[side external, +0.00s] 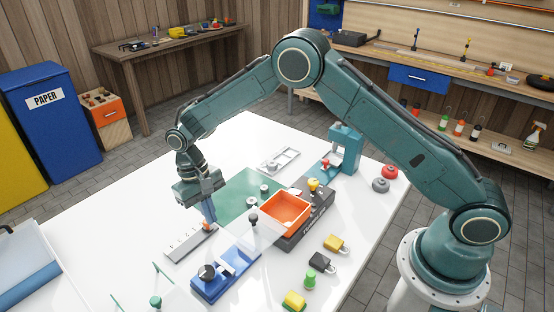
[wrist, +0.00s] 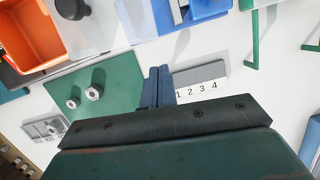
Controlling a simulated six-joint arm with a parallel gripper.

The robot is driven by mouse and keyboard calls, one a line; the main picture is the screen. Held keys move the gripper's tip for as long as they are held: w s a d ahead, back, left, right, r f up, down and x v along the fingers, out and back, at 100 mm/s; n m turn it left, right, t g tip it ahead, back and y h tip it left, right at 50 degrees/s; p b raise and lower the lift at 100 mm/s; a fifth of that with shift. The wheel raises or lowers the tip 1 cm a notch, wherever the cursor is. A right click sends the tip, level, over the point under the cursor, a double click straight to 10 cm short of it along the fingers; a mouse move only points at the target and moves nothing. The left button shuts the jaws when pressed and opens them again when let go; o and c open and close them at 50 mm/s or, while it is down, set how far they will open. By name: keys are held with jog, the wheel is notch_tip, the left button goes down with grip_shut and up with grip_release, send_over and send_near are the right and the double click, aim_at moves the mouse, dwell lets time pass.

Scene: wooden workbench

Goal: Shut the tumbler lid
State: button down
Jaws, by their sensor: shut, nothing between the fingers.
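The tumbler appears to be the open orange tub (side external: 288,212) on a dark grey base (side external: 290,243); the tub also shows at the upper left of the wrist view (wrist: 30,38). A clear panel with a black knob (side external: 253,219), which looks like its lid, stands out from the tub's left side, open. The knob also shows at the top of the wrist view (wrist: 71,8). My gripper (side external: 210,216) is left of the tub and lid, apart from them, pointing down above the numbered grey strip. Its blue fingers (wrist: 157,84) are together and empty.
The numbered strip (side external: 183,245) lies below my gripper. A blue fixture (side external: 238,260) stands in front of the lid. A green mat (side external: 235,195) lies behind, with bolts on it. A teal press (side external: 345,150) and padlocks (side external: 334,243) are to the right. The white table's back left is clear.

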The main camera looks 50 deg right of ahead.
jog(key=shift+s+a, duration=0.1)
jog(key=shift+s, duration=1.1)
